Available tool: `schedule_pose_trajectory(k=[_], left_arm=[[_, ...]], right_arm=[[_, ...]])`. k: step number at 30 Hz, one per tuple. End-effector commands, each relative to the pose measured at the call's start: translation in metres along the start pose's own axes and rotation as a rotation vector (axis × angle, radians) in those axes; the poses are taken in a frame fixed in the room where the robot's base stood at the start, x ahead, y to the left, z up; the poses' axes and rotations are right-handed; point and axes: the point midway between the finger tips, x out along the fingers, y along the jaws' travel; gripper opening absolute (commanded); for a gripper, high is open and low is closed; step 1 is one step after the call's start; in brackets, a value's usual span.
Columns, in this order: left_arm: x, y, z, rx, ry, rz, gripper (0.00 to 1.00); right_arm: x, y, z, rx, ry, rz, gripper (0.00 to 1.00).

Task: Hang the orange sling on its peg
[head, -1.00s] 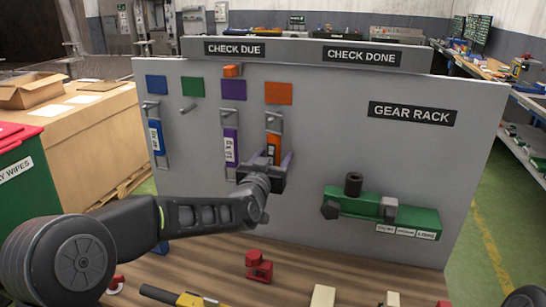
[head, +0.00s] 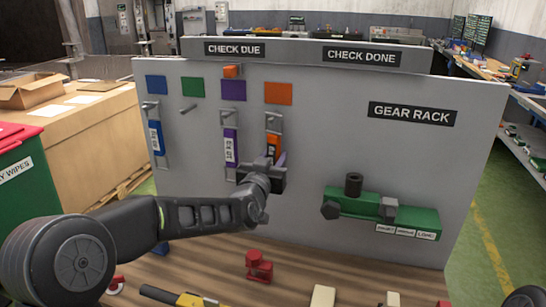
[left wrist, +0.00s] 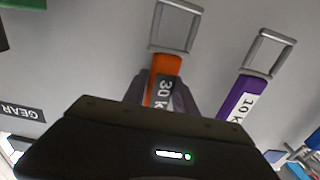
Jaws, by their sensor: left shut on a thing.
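The orange sling (head: 274,144) hangs flat against the grey board below the orange square, its metal loop (head: 274,122) at the top. My left gripper (head: 275,163) is shut on its lower part. In the left wrist view the orange strap (left wrist: 164,72) with a "30" label sits between the gripper fingers, with its metal loop (left wrist: 176,27) beyond. Whether the loop is around a peg is too small to tell. The strap's lower end is hidden by the gripper. My right gripper does not show.
A purple sling (head: 231,146) hangs just left of the orange one, and a blue sling (head: 156,138) farther left. A bare peg (head: 188,108) is under the green square. A green holder (head: 420,218) juts out at right. A red part (head: 259,266) stands on the table.

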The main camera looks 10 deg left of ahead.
Motion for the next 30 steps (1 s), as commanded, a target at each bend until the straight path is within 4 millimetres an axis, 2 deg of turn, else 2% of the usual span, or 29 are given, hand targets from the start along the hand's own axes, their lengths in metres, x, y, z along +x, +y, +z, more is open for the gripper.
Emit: schedule_pose_trajectory(k=[30], left_arm=[[0.0002,-0.0002,0.0,0.0,0.0,0.0,0.17]], right_arm=[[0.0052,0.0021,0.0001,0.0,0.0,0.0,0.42]])
